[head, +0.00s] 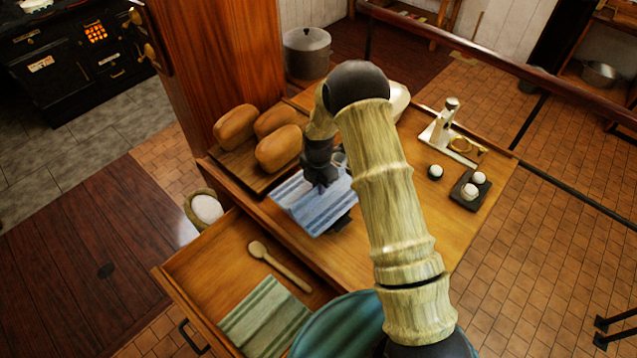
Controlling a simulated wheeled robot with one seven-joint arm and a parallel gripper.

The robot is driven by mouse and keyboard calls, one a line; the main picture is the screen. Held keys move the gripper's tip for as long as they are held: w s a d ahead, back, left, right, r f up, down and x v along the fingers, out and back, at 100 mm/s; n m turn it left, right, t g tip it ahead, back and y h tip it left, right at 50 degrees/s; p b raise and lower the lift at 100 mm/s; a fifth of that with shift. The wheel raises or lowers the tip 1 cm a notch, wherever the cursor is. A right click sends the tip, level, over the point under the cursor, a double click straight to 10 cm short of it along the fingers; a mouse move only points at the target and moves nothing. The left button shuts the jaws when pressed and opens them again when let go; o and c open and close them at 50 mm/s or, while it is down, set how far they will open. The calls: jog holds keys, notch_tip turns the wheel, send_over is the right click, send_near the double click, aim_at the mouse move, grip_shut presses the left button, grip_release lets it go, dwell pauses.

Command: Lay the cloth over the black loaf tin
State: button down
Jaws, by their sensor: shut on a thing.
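A blue-and-white striped cloth (312,208) spreads over the worktop below my gripper (322,184), with its near end towards the drawer. My gripper points down and is shut on the cloth near its upper right part; the fingertips are hard to make out. A small dark piece, seemingly the black loaf tin (343,222), shows at the cloth's right edge. The rest of it is hidden under the cloth and behind my arm. I cannot tell how much of the tin the cloth covers.
Several loaves (277,148) lie on a board left of the cloth. An open drawer (215,262) holds a wooden spoon (279,266) and a green-striped cloth (264,318). Eggs on a dark holder (470,190) and a white metal device (447,128) stand right of my arm.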

jog(key=shift+f+b, duration=1.1)
jog(key=shift+f, duration=0.7)
jog(key=shift+f+b, duration=0.55)
jog(key=shift+b, duration=0.1)
jog(key=c, duration=1.3)
grip_release()
jog(key=shift+c, duration=0.2)
jog(key=shift+r, duration=0.1)
jog(key=shift+r+p, duration=2.35)
jog(key=shift+r, duration=1.6)
